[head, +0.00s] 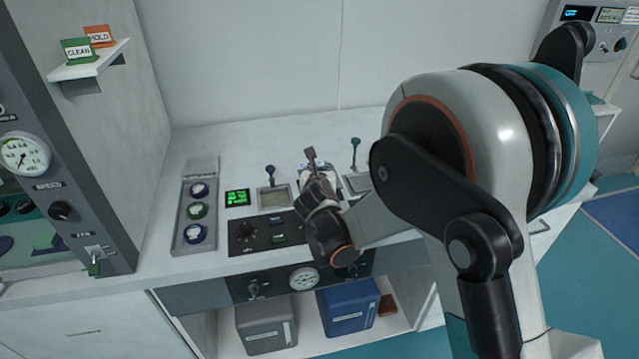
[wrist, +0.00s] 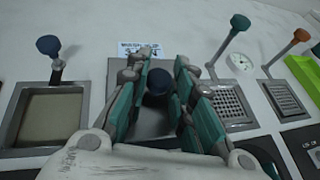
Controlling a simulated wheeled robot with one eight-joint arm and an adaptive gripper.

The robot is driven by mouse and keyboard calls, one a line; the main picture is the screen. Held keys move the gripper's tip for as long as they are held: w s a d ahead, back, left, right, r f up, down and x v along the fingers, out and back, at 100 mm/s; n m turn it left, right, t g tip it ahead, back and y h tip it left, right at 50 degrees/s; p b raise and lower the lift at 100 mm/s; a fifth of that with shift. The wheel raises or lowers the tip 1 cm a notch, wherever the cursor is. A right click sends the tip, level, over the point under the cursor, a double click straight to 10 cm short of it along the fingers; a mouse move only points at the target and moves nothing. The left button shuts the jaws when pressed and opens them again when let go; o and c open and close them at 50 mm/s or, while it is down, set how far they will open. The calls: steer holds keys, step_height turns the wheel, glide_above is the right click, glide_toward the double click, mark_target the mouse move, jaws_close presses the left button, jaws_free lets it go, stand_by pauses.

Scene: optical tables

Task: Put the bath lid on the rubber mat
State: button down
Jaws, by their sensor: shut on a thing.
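My gripper (wrist: 160,85) is shut on the dark blue round knob of the bath lid, a flat grey metal plate (wrist: 150,123) between and below the fingers. In the head view my gripper (head: 314,172) is over the row of baths on the bench, and it hides most of the lid. I cannot tell whether the lid rests on its bath or is slightly raised. I cannot make out the rubber mat for certain in either view.
An open bath (wrist: 54,118) with a blue-knobbed lever is left of the lid. A mesh basket (wrist: 228,103) with a teal knob and another with an orange knob (wrist: 301,35) are right. A tray (head: 178,235) holds several round items. A wall shelf (head: 90,66) carries signs.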

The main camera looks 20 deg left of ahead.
steer(key=shift+f+b, duration=0.45)
steer(key=shift+f, duration=1.2)
steer(key=shift+f, duration=0.2)
steer(key=c, duration=1.4)
jaws_free()
steer(key=shift+r, duration=0.2)
steer(key=shift+s+r, duration=0.15)
steer(key=shift+s, duration=0.05)
steer(key=p+v, duration=0.3)
steer(key=v, duration=0.8)
steer(key=shift+s+d, duration=0.1)
steer(key=shift+s, duration=0.1)
